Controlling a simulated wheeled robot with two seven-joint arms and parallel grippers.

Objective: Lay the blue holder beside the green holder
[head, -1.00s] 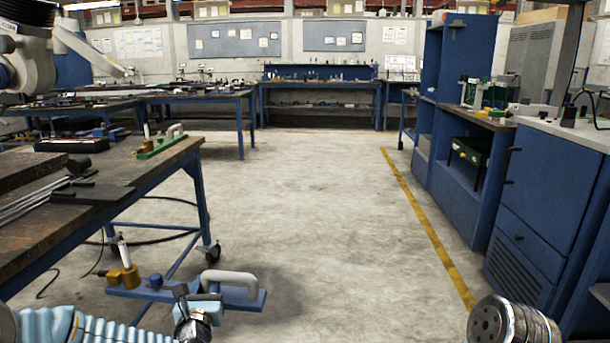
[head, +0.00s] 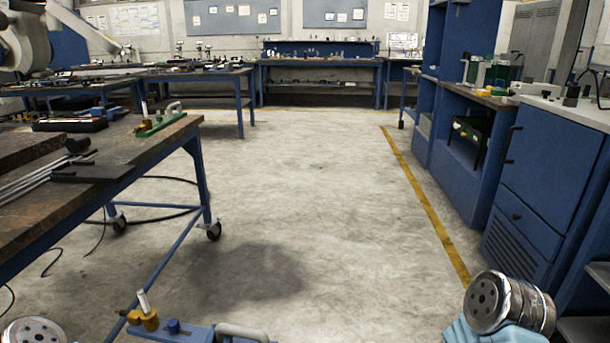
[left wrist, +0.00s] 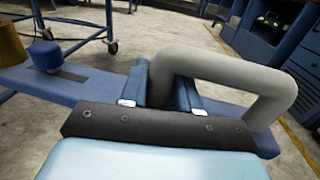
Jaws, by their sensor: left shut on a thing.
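The blue holder (head: 181,331) is a long blue bar with a brass-coloured block and white peg, a blue knob and a grey loop handle. It is held in the air over the floor, at the bottom edge of the head view. In the left wrist view my left gripper (left wrist: 163,90) is shut around one leg of the grey handle of the blue holder (left wrist: 85,84). The green holder (head: 160,125) lies on the left workbench near its far right corner, with a similar brass block, white peg and grey handle. My right gripper's fingers are out of view.
The workbench (head: 120,158) has a dark tray (head: 70,125), metal rods and a dark plate (head: 85,174) nearer than the green holder. Bare bench top lies around the green holder. Blue cabinets (head: 550,190) stand at the right. The floor between is clear.

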